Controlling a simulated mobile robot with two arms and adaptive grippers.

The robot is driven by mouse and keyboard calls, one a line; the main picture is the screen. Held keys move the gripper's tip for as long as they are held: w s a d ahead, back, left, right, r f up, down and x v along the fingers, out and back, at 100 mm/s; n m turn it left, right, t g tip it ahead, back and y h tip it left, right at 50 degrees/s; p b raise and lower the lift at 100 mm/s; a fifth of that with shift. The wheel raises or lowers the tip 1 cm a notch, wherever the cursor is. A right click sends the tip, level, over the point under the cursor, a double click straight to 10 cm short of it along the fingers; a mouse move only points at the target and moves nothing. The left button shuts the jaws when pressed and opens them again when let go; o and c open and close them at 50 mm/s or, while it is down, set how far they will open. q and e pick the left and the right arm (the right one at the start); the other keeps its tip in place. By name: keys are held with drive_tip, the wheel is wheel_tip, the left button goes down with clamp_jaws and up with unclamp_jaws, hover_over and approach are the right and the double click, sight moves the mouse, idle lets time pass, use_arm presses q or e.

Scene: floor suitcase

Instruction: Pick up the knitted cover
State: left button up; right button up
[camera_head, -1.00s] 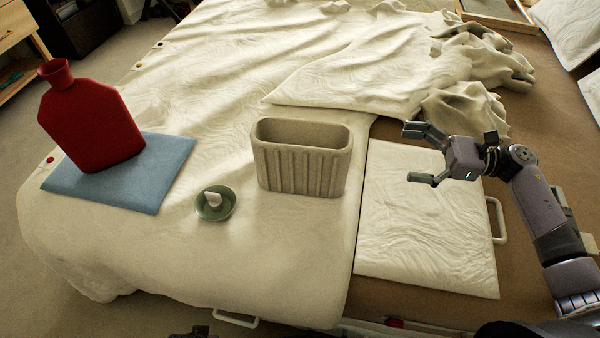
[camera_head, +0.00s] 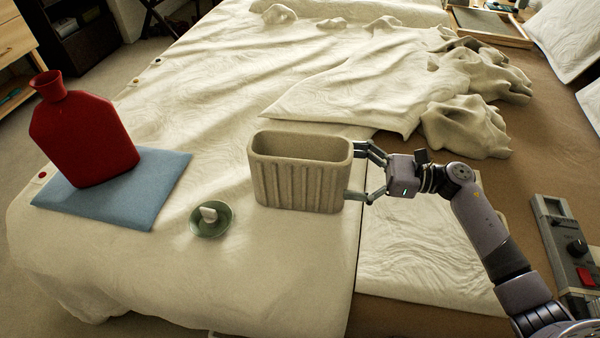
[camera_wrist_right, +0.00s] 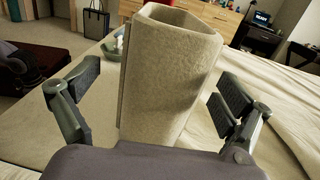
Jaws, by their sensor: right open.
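The knitted cover (camera_head: 298,185) is a beige, ribbed, open-topped sleeve standing upright on the cream cloth. My right gripper (camera_head: 356,172) is open at the cover's right end, with one finger towards its far side and one towards its near side. In the right wrist view the cover (camera_wrist_right: 168,80) stands between the two spread fingers (camera_wrist_right: 158,92), with a gap visible on each side. My left gripper is not in view.
A red bottle (camera_head: 85,140) stands on a blue pad (camera_head: 120,195) at the left. A small green dish (camera_head: 211,222) with a white piece lies left of the cover. Rumpled cloth (camera_head: 465,125) lies behind my right arm. A grey device (camera_head: 565,250) is at the right.

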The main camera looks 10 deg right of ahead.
sight(300, 173)
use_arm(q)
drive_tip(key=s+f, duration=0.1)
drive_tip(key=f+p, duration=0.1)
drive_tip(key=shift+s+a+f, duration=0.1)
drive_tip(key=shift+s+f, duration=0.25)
use_arm(e)
drive_tip(key=x, duration=0.5)
drive_tip(key=shift+w+a+r, duration=0.1)
drive_tip(key=shift+w+a, duration=0.1)
drive_tip(key=shift+w, duration=0.3)
drive_tip(key=shift+c, duration=0.6)
drive_tip(key=c, duration=1)
